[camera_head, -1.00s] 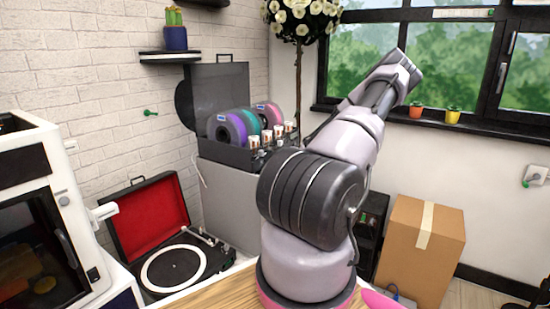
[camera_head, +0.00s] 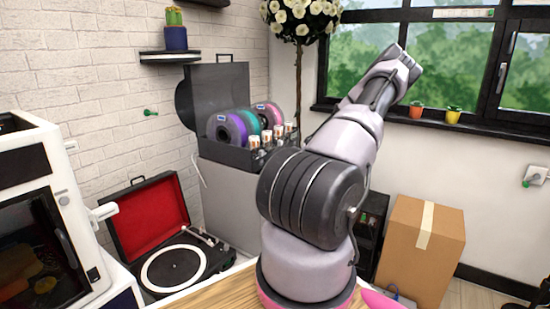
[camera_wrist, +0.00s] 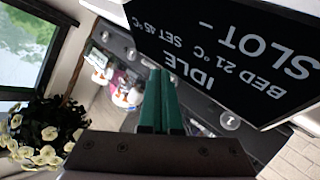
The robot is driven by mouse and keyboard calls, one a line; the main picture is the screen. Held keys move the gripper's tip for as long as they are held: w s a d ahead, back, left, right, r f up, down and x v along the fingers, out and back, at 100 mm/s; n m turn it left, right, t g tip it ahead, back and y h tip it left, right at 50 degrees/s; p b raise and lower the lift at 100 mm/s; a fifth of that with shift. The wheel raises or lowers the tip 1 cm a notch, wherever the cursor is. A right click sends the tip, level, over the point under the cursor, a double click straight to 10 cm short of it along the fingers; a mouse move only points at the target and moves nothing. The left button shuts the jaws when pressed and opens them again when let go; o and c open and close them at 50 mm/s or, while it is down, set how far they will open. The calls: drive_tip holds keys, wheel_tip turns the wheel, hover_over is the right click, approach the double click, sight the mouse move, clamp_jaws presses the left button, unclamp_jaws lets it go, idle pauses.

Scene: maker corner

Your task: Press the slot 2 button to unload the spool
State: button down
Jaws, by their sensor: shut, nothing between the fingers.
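My gripper (camera_wrist: 160,75) shows in the wrist view, its green fingers shut together and empty, tips over a dark panel (camera_wrist: 200,105) with a row of round buttons. One button (camera_wrist: 228,120) is right of the fingers; another (camera_wrist: 131,54) is left of the tips. The fingers may hide part of the row. I cannot read the button numbers surely, nor tell whether the tips touch the panel. A black display (camera_wrist: 235,50) reads IDLE, BED 21 °C, SET 45 °C, SLOT –. In the head view, an open black spool box (camera_head: 228,157) holds purple, teal and pink spools (camera_head: 228,130); my gripper is not visible there.
A red-lined record player (camera_head: 150,225) and a white printer-like machine (camera_head: 85,245) stand at the left. A cardboard box (camera_head: 420,250) stands at the right. A white-flowered plant (camera_head: 300,15) rises behind the spool box and shows in the wrist view (camera_wrist: 40,135).

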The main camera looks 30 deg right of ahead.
drive_tip(key=shift+s+d, duration=0.4)
drive_tip(key=shift+s, duration=0.55)
drive_tip(key=shift+s+d, duration=0.35)
drive_tip(key=shift+s, duration=0.55)
drive_tip(key=shift+s+d, duration=0.4)
drive_tip(key=shift+s, duration=0.55)
